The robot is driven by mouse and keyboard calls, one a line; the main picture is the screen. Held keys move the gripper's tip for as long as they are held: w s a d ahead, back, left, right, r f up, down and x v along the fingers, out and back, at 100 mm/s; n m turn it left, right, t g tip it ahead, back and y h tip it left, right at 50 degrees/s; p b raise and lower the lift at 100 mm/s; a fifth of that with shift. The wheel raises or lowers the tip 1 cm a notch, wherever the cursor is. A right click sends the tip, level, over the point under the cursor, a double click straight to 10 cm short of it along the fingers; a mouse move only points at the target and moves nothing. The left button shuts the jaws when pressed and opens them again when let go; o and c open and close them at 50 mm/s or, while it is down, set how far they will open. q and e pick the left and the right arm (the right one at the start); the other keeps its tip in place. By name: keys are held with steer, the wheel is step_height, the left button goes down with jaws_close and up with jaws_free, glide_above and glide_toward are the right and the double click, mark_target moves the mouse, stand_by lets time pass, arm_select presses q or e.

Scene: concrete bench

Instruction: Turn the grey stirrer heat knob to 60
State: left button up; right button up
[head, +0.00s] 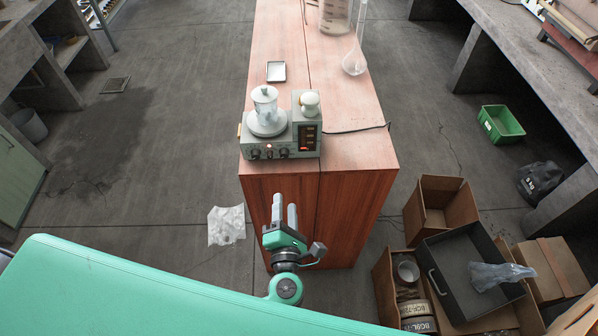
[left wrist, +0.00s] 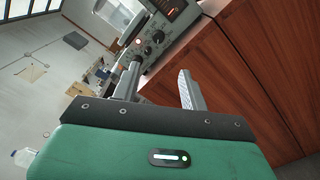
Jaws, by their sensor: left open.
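The grey stirrer (head: 279,134) stands on the near end of the wooden bench, with a glass vessel (head: 265,103) on its plate. Small dark knobs (head: 268,154) sit low on its front face, too small to read in the head view. The stirrer front also shows at the top of the left wrist view (left wrist: 158,40), tilted, with a dark knob (left wrist: 158,37) and a lit red lamp. My left gripper (head: 284,209) is open and empty, in front of the bench's near end and short of the stirrer. My right gripper is in neither view.
A small tray (head: 276,71) lies behind the stirrer, and a glass flask (head: 355,60) stands farther back. A dark cable runs right from the stirrer. Cardboard boxes (head: 437,203) and a black crate (head: 470,275) lie on the floor at right.

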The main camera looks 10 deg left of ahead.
arm_select(q)
steer(key=p, duration=0.4)
glide_toward(284, 157)
steer(key=shift+n, duration=0.3)
steer(key=x, duration=0.7)
steer(key=shift+r, duration=0.1)
steer(key=shift+w+a, duration=0.15)
steer(key=shift+w, duration=0.35)
jaws_close()
